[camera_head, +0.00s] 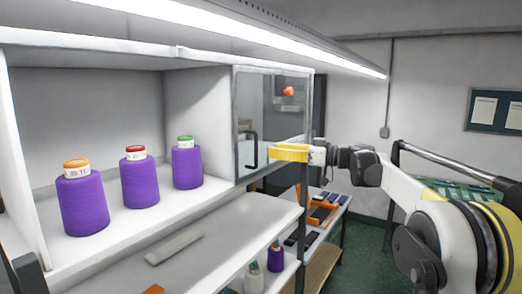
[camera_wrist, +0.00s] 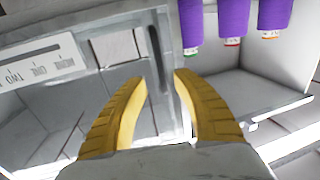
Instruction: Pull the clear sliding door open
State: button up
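The clear sliding door (camera_head: 278,110) is a grey-framed pane over the right part of the upper shelf, beside the open compartment. Its dark upright handle (camera_head: 252,150) is near the pane's left edge. My gripper (camera_head: 272,153) is in front of the door, just right of the handle in the head view. In the wrist view, which is upside down, the yellow fingers (camera_wrist: 161,78) are apart with nothing held. The handle (camera_wrist: 158,55) shows there in line with the gap between the fingertips. I cannot tell whether a finger touches it.
Three purple yarn cones (camera_head: 140,182) stand in the open compartment to the left. A lower white shelf (camera_head: 215,238) juts out below, with more cones underneath. A labelled strip (camera_wrist: 40,65) shows in the wrist view. A table with orange trays (camera_head: 318,214) stands behind right.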

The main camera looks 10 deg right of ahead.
jog(key=v, duration=0.5)
jog(key=shift+s+d, duration=0.1)
jog(key=s+a+f+m+g+h+b, duration=0.1)
jog(key=s+a+f+m+h+b, duration=0.25)
jog(key=s+f+b, duration=0.85)
jog(key=s+a+f+m+g+h+b, duration=0.1)
jog(key=s+a+f+m+h+b, duration=0.45)
jog(key=f, duration=1.05)
jog(key=s+d+f+m+h+b, duration=0.1)
jog(key=s+d+f+h+b, duration=0.1)
jog(key=s+f+b, duration=0.3)
jog(key=s+d+f+m+h+b, duration=0.1)
jog(key=s+d+f+h+b, duration=0.1)
jog(key=s+f+b, duration=0.4)
jog(key=s+d+f+m+h+b, duration=0.1)
jog(key=s+d+f+b, duration=0.3)
jog(key=s+f, duration=1)
notch_tip(320, 180, down, 9)
jog(key=shift+d+f+h+b, duration=0.1)
jog(key=shift+d+h+b, duration=0.15)
jog(key=shift+h+b, duration=0.6)
